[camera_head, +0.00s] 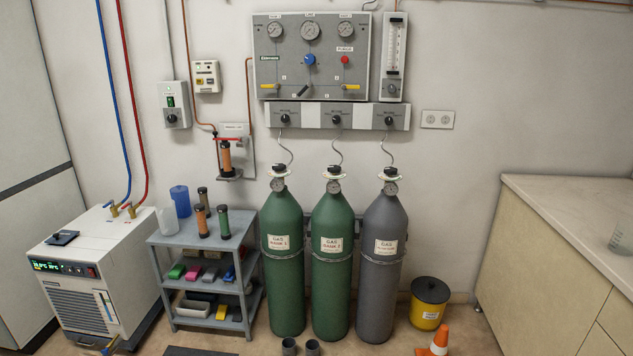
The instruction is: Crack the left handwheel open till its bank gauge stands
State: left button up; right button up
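The left green cylinder (283,270) stands upright against the wall, with a white label that seems to read GAS BANK 1. Its dark handwheel (279,168) sits on top, and a small round gauge (277,184) is just below it. The grey wall panel (347,75) carries a left gauge (275,29), a middle gauge (310,30) and a right gauge (345,29). Their needles are too small to read, and I cannot tell which one is the bank gauge. Neither of my grippers shows in the head view.
A second green cylinder (331,270) and a grey cylinder (382,275) stand to the right, with handwheels of their own. A grey shelf cart (190,240) is at left. A yellow bin (429,302) and an orange cone (438,342) stand on the floor at right.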

aim_at(278, 167)
jog(key=i+z, duration=0.1)
jog(key=i, duration=0.5)
jog(key=i+j, duration=0.15)
jog(key=i, duration=0.5)
jog(key=i+z, duration=0.15)
jog(key=i, duration=0.45)
jog(key=i+j+z, duration=0.1)
jog(key=z, duration=0.2)
jog(key=i, duration=0.1)
